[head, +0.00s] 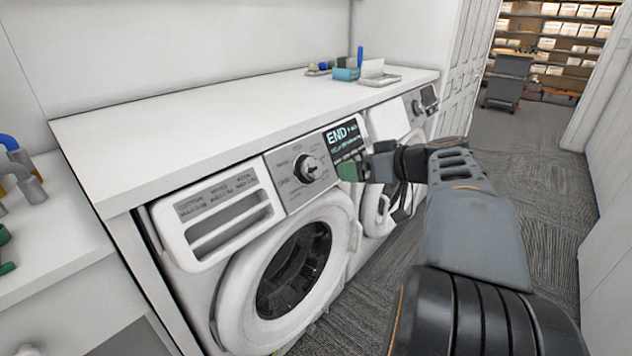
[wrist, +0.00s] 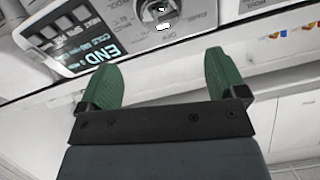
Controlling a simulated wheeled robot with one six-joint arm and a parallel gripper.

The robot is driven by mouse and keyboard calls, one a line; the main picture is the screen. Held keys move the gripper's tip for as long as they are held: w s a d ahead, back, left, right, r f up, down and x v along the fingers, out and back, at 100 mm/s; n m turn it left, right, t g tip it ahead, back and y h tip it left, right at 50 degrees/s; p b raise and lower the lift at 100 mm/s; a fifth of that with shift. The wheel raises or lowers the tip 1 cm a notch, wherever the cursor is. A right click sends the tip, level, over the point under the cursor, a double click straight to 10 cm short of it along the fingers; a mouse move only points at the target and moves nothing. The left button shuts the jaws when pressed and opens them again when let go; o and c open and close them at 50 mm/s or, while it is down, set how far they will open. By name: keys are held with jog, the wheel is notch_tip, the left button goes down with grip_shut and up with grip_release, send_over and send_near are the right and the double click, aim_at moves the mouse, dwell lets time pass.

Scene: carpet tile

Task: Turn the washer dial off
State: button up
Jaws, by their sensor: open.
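The washer (head: 235,280) is a white front-loader under a white counter. Its round silver dial (head: 307,168) sits on the grey control panel, left of a dark display reading "END". In the wrist view the dial (wrist: 157,12) is at the top edge, partly cut off, and the display (wrist: 88,38) is to its left. My gripper (head: 345,171) is just right of the dial in the head view, in front of the panel below the display. In the wrist view its green fingers (wrist: 160,80) are spread apart with nothing between them. They are apart from the dial.
A second white machine (head: 385,122) stands to the right. The counter (head: 230,115) holds a teal box (head: 346,74) and a tray (head: 382,80) at its far end. A left-hand shelf holds coloured items. A grey cart (head: 507,82) stands far back. The carpet aisle (head: 535,200) is open.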

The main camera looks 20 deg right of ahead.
aim_at(317, 169)
jog(key=x, duration=1.3)
jog(key=shift+w+b, duration=0.15)
jog(key=shift+b, duration=0.25)
jog(key=c, duration=0.9)
